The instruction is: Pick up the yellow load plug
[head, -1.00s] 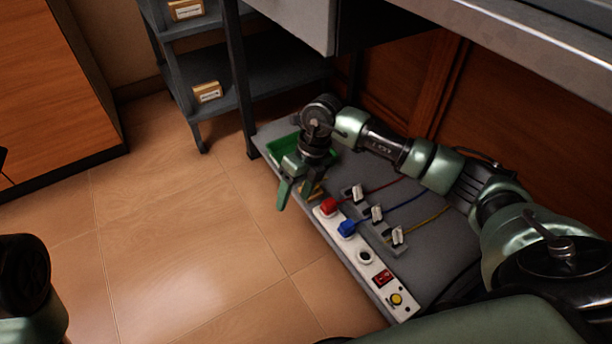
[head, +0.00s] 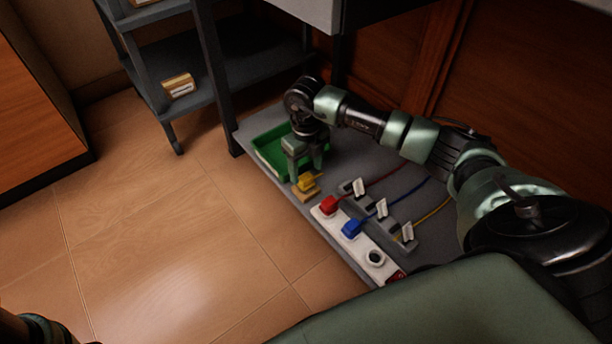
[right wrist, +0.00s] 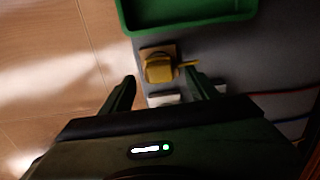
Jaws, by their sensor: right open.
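The yellow load plug (head: 307,181) sits on a small tan block (head: 304,195) on the grey board, in front of the green tray. In the right wrist view the plug (right wrist: 158,68) lies ahead of the open fingers, roughly between their lines, with a small prong or lead pointing right. My right gripper (head: 305,170) points down just behind the plug in the head view, open and empty; its fingers also show in the right wrist view (right wrist: 162,90). I cannot tell whether a finger touches the plug. My left gripper is not in view.
The green tray (head: 264,160) stands behind the plug. A white strip (head: 352,241) holds a red plug (head: 328,205), a blue plug (head: 351,228) and an empty round socket (head: 376,258). White-tagged holders with red, blue and yellow cables stand alongside. A dark shelf (head: 240,75) is behind; open floor lies left.

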